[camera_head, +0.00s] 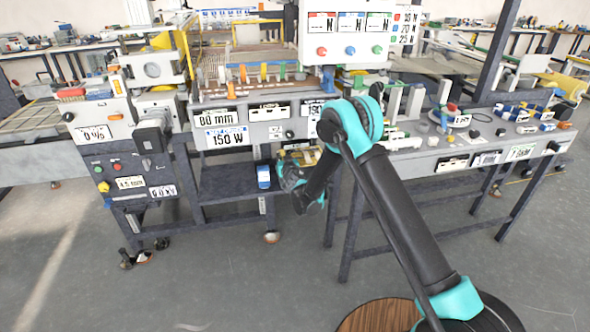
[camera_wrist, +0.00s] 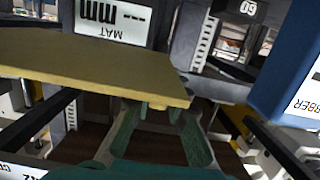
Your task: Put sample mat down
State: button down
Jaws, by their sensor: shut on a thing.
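The sample mat is a flat, stiff tan sheet (camera_wrist: 90,68) that fills the left and middle of the wrist view. My gripper (camera_wrist: 155,108) has green fingers shut on the mat's near edge. The mat sticks out to the left and away from the fingers. In the head view my gripper (camera_head: 296,178) is low between the machine and the right-hand bench, at about the height of the lower shelf. A small yellowish strip shows just above it there, possibly the mat. I cannot tell whether the mat touches anything below.
A blue block (camera_wrist: 285,75) lettered "RUBBER" is close on the right in the wrist view. A blue and white item (camera_head: 263,177) stands on the dark lower shelf (camera_head: 225,182). A white "MAT mm" label (camera_wrist: 112,20) is behind the mat. Bench legs stand nearby.

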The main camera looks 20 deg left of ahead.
notch_tip(320, 180, down, 8)
jog(key=shift+f, duration=0.1)
dwell(0.4)
jog(key=c, duration=1.5)
grip_release()
jog(key=shift+f, duration=0.1)
